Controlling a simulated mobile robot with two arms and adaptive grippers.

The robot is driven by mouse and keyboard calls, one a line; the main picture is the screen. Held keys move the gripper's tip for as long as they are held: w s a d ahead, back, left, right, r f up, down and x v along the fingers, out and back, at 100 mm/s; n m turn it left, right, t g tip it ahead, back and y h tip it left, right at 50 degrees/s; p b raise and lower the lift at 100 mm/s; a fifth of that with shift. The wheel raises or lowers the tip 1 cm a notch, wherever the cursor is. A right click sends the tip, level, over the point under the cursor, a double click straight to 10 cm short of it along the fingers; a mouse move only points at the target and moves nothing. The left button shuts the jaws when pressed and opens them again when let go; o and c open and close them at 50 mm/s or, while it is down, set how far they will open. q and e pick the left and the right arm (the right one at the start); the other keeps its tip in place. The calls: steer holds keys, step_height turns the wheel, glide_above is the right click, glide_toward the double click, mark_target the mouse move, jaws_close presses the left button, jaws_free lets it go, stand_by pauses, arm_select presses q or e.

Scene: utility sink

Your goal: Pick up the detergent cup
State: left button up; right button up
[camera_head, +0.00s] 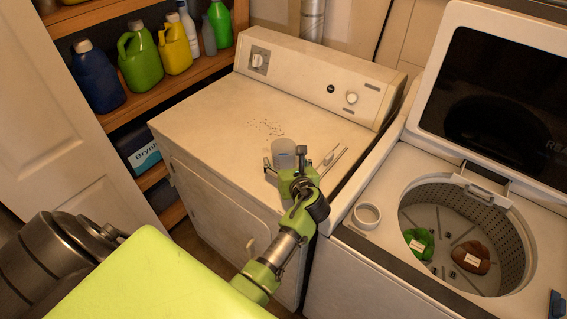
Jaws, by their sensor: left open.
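A pale grey cup (284,149), which looks like the detergent cup, stands upright on top of the white dryer (215,112), near its front right part. My left gripper (285,162) is open at the near side of the cup, with one finger to its left and one to its right. The lower part of the cup is partly hidden by the gripper, and I cannot tell whether the fingers touch it. My right gripper is not in view.
A white ring-shaped piece (366,216) sits on the washer's rim beside the open drum (455,262), which holds green (419,243) and brown (470,257) items. A thin white stick (338,156) lies right of the cup. Bottles (140,57) stand on a wooden shelf.

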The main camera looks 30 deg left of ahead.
arm_select(q)
steer(key=shift+b+x, duration=0.65)
steer(key=shift+x, duration=0.5)
steer(key=c, duration=1.3)
steer(key=shift+o, duration=0.2)
steer(key=shift+r, duration=0.1)
